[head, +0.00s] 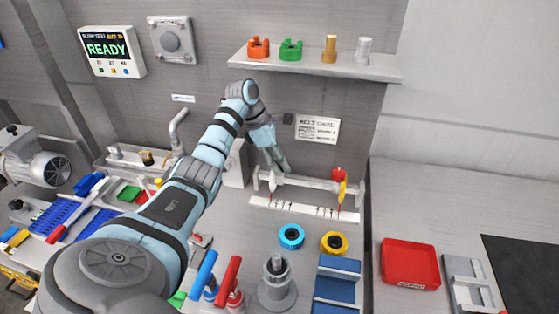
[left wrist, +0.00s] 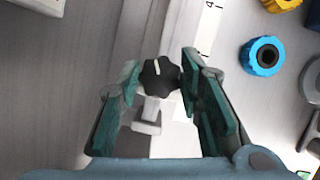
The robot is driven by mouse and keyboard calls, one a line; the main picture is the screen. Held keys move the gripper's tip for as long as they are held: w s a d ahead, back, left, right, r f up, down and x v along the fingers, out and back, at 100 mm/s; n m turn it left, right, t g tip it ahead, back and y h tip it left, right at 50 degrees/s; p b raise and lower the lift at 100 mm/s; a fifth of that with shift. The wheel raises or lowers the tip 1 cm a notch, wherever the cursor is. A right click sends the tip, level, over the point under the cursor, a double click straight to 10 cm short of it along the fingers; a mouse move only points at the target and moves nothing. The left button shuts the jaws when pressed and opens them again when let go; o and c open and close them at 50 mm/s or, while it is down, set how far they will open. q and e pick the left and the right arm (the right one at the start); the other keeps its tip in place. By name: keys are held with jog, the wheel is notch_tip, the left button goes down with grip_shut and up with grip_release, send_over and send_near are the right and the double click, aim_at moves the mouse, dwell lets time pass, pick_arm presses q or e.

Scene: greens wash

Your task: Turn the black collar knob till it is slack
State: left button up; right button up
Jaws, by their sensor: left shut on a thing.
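The black collar knob (left wrist: 160,79) is lobed, with a white mark on its face. In the left wrist view it sits between the two green finger pads of my left gripper (left wrist: 160,74), which is shut on it. A pale grey clamp-like part (left wrist: 148,122) lies just below the knob. In the head view my left gripper (head: 278,164) is at the left end of a pale horizontal rail (head: 309,183), and its fingers hide the knob there. My right gripper is in neither view.
A red ball-like part (head: 339,174) and a yellow piece (head: 341,192) are at the rail's right end. A white scale strip (head: 305,209) lies in front. Blue (head: 291,236) and yellow (head: 334,243) rings, a grey post (head: 277,285) and a red tray (head: 409,264) stand nearer.

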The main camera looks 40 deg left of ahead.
pick_arm(q)
jog(key=o, duration=1.2)
jog(key=shift+c, duration=0.2)
